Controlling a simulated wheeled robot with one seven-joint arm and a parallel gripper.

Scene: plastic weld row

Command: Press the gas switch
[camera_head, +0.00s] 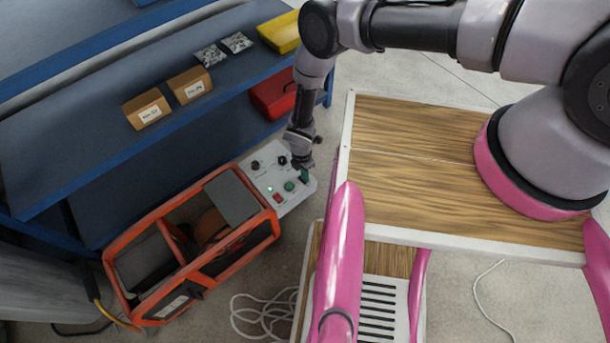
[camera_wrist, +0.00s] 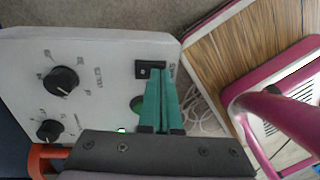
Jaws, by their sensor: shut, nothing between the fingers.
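The welding machine's light grey control panel (camera_head: 263,178) has a small black switch (camera_wrist: 146,69) near its edge in the wrist view. I take this as the gas switch; its label is too small to read for certain. My gripper (camera_head: 304,176) has green fingers, shut together and empty. In the wrist view, my gripper's fingertips (camera_wrist: 159,75) overlap the lower right edge of the black switch. Whether they touch it or hover above it cannot be told. In the head view, the gripper hides the switch.
The panel also carries a green button (camera_head: 289,186), a red button (camera_head: 278,197), two black knobs (camera_wrist: 61,80) and a lit green lamp (camera_head: 268,188). An orange frame (camera_head: 190,262) surrounds the machine. A blue shelf (camera_head: 75,135) stands behind. A white cable (camera_head: 262,315) lies on the floor.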

